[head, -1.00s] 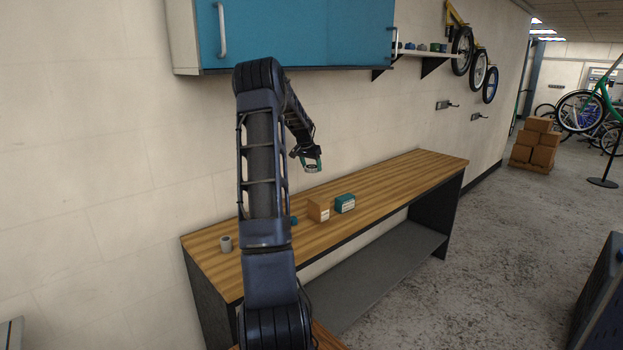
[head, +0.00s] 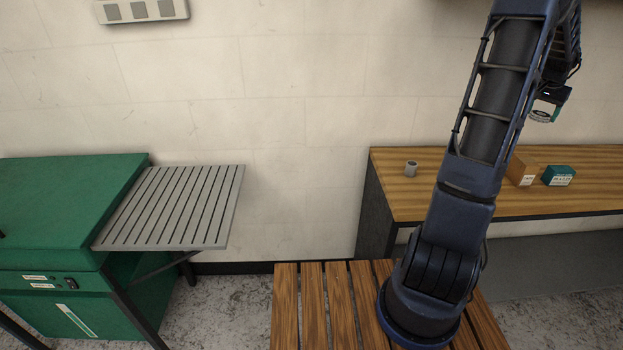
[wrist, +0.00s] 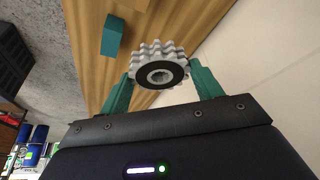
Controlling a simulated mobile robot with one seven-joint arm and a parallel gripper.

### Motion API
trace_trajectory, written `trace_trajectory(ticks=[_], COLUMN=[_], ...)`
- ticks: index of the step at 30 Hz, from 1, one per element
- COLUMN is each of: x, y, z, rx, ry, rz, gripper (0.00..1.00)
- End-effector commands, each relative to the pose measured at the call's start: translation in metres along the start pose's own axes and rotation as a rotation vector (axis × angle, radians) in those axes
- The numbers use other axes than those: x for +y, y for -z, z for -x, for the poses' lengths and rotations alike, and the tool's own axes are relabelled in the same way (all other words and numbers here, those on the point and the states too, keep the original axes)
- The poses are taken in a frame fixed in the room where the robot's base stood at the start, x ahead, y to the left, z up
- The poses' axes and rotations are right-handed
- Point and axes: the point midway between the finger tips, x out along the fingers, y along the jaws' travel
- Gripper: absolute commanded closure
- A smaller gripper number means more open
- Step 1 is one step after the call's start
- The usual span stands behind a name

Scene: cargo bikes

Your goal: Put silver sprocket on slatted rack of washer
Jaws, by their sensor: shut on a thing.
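The silver sprocket (wrist: 147,53), a toothed ring with a dark face and a central hole, is between the teal fingers of my gripper (wrist: 160,80) in the wrist view. My gripper is shut on it. In the head view my gripper (head: 543,112) hangs at the right, above the wooden bench and apart from it; the sprocket is small there. The green washer (head: 65,205) stands at the left. Its grey slatted rack (head: 172,207) juts out from its right side, flat and bare. My gripper is far to the right of the rack.
The wooden bench (head: 430,203) at the right carries a grey cylinder (head: 411,169), a brown box (head: 522,173) and a teal box (head: 558,176). A wall panel (head: 140,10) hangs above the washer. Floor and wall show between rack and bench.

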Motion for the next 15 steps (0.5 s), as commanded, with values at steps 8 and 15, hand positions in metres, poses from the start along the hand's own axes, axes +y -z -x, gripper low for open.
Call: trace_trajectory(ticks=[8,15], x=[0.010,0.017], y=[-0.034,-0.055], z=[0.024,0.037], rx=[0.009,0.023], ry=[0.060,0.096], rz=[0.139,0.229], gripper=[0.71,0.71])
